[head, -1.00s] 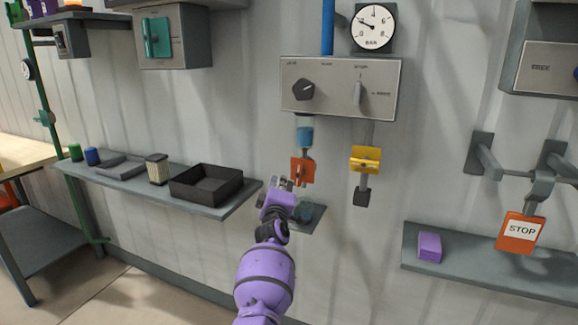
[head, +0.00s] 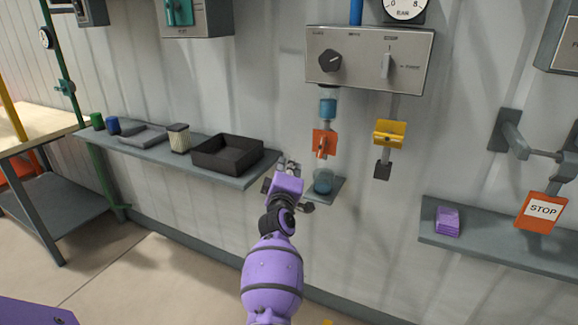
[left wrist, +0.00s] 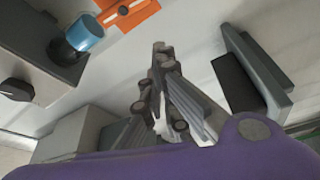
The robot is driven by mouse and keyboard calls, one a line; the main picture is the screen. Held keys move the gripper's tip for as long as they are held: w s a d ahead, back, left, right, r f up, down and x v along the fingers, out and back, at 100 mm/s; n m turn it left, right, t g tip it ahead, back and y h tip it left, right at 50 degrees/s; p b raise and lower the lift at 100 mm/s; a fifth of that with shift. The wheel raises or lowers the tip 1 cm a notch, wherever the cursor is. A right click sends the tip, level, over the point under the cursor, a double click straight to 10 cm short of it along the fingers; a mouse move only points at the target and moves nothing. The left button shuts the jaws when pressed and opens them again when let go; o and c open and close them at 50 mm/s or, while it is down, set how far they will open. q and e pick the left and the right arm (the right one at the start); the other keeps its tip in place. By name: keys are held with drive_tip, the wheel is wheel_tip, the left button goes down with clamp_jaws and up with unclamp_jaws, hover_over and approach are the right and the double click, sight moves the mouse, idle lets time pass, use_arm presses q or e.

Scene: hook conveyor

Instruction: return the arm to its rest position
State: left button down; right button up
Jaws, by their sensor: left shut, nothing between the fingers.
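My left gripper (head: 287,172), on the purple arm, is in front of the wall at the right end of the left shelf. It is lower left of the orange valve plate (head: 325,143) and apart from it. Its fingers are shut and empty; they also show in the left wrist view (left wrist: 160,95). A clear cup (head: 323,182) with bluish contents stands on a small ledge below the valve, just right of the gripper. A blue cylinder (head: 328,107) sits above the valve. My right gripper is not in view.
The left shelf (head: 255,172) holds a black tray (head: 228,155), a filter-like block (head: 179,138) and small cans. A control panel (head: 368,58) and yellow clip (head: 389,133) are above right. The right shelf (head: 480,250) holds a purple block (head: 447,222). A STOP sign (head: 541,210) hangs there.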

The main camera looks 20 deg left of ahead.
use_arm(q)
drive_tip(key=shift+s+d, duration=0.1)
drive_tip(key=shift+s, duration=0.35)
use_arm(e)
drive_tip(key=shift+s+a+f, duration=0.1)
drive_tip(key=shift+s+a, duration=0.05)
use_arm(q)
drive_tip(key=s+d+f+m+g+h, duration=0.2)
drive_tip(key=s+d+f+m, duration=0.2)
drive_tip(key=s+f+m, duration=0.55)
drive_tip(key=s+d+f+m+g+h, duration=0.2)
drive_tip(key=s+d+f+m+h, duration=0.3)
drive_tip(key=s+f, duration=0.7)
drive_tip(key=s+d+f+m+g, duration=0.1)
drive_tip(key=s+f, duration=0.4)
drive_tip(key=s, duration=0.6)
drive_tip(key=s+d+f+m+g+p, duration=0.1)
drive_tip(key=s+f+g, duration=0.2)
drive_tip(key=s, duration=0.8)
drive_tip(key=s+d+f+m+g+y, duration=0.1)
drive_tip(key=s+f+g, duration=0.1)
drive_tip(key=s+f, duration=0.6)
drive_tip(key=s, duration=0.3)
drive_tip(key=shift+s, duration=0.2)
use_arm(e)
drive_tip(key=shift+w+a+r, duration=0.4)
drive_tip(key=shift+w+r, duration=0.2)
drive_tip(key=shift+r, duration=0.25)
